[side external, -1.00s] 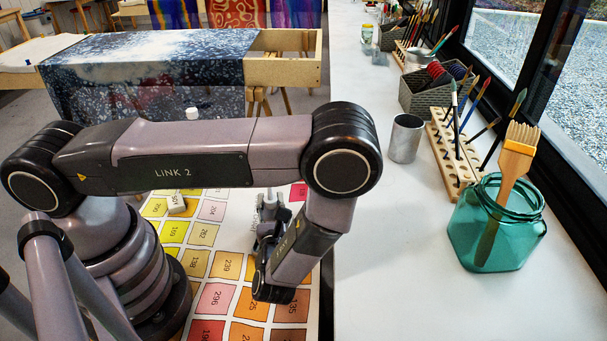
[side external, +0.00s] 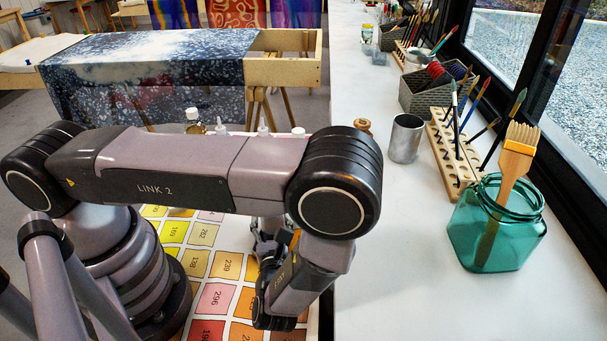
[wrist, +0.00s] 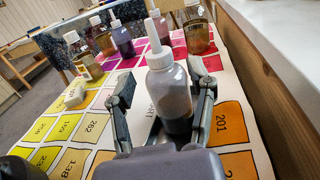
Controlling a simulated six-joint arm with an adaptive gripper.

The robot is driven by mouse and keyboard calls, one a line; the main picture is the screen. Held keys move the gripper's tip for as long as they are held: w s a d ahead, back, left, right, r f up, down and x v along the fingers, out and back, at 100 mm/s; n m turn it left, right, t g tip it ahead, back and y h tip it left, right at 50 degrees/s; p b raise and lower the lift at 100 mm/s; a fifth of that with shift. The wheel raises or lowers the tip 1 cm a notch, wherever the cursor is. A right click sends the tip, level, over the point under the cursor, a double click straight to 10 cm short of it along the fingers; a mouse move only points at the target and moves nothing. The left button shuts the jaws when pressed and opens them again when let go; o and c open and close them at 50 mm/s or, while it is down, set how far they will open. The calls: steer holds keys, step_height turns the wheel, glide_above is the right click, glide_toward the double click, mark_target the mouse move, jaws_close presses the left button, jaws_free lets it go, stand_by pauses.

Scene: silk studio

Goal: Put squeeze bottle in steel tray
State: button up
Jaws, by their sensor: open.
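In the wrist view, a clear squeeze bottle (wrist: 170,92) with dark liquid and a white nozzle stands upright between the fingers of my gripper (wrist: 162,84). The fingers are apart, one on each side of the bottle, with a gap visible on the left; contact on the right is hard to tell. In the side view, my gripper (side external: 268,250) is low over the colour chart, partly behind my arm, and the bottle there is mostly hidden. I see no steel tray in either view.
The numbered colour chart (wrist: 232,122) lies under the bottle. A white counter (side external: 390,230) on the right carries a metal cup (side external: 405,139) and a teal jar (side external: 495,235).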

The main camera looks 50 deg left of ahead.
steer(key=shift+v, duration=1.2)
steer(key=s+a+r+n+g+h, duration=0.1)
steer(key=a+r+n+g+h, duration=0.25)
steer(key=r+n+g, duration=0.4)
steer(key=s+a+r+n+g+h, duration=0.2)
steer(key=a+r+n+g, duration=0.25)
steer(key=r+n, duration=0.6)
steer(key=s+r+n+t+h, duration=0.3)
steer(key=s+r+h, duration=0.1)
steer(key=r, duration=0.3)
steer(key=s+a+r+n+t+h, duration=0.1)
steer(key=s+r+n+t+h, duration=0.3)
steer(key=r, duration=0.3)
steer(key=shift+h, duration=0.55)
